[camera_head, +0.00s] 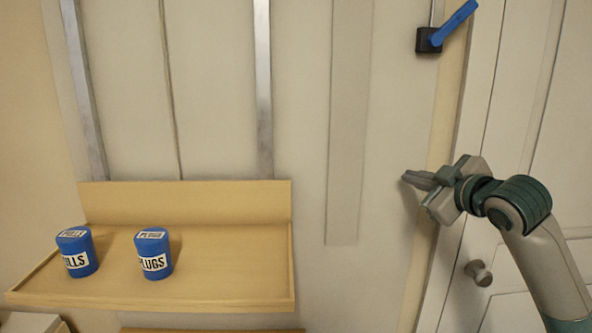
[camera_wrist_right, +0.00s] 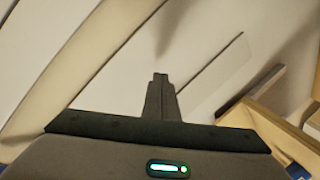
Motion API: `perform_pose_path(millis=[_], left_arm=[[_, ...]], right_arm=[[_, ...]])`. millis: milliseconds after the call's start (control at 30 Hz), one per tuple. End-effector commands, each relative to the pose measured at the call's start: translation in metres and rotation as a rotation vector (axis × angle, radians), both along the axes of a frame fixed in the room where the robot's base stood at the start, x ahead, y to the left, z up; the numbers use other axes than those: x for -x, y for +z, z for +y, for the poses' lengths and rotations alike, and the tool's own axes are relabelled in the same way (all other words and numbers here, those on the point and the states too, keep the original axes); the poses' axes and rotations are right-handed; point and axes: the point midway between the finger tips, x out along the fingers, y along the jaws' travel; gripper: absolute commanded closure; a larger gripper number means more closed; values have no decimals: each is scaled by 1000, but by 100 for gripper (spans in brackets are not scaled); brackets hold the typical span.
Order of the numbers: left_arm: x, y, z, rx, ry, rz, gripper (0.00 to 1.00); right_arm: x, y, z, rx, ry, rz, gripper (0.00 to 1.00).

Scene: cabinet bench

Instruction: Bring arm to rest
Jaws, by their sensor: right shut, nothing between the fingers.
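My right gripper (camera_head: 408,178) is in the right half of the head view, its fingers pointing left in front of the pale wall panel. It also shows in the right wrist view (camera_wrist_right: 160,78), where its fingers are together with nothing between them. It appears clear of the shelf and the canisters. My left gripper is not in view.
A wooden shelf (camera_head: 215,287) at lower left holds two blue canisters, one marked PLUGS (camera_head: 153,253) and one ending in LLS (camera_head: 77,252). A blue lever (camera_head: 455,22) is at top right.

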Motion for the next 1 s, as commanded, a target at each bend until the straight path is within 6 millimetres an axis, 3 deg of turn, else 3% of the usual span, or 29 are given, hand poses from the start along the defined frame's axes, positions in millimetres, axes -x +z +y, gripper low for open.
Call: perform_pose_path(millis=[33, 100, 267, 467, 700, 1000], left_arm=[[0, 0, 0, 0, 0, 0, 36], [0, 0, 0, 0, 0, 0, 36], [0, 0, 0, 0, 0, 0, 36], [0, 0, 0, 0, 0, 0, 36], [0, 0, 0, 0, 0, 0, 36], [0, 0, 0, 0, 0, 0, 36]], right_arm=[[3, -31, 5, -12, -2, 42, 100], [8, -67, 10, -27, -12, 91, 100], [28, -148, 20, -63, -39, 204, 100], [67, -243, 30, -109, -86, 346, 100], [134, -344, 36, -162, -163, 518, 100], [243, -445, 38, -222, -293, 737, 100]])
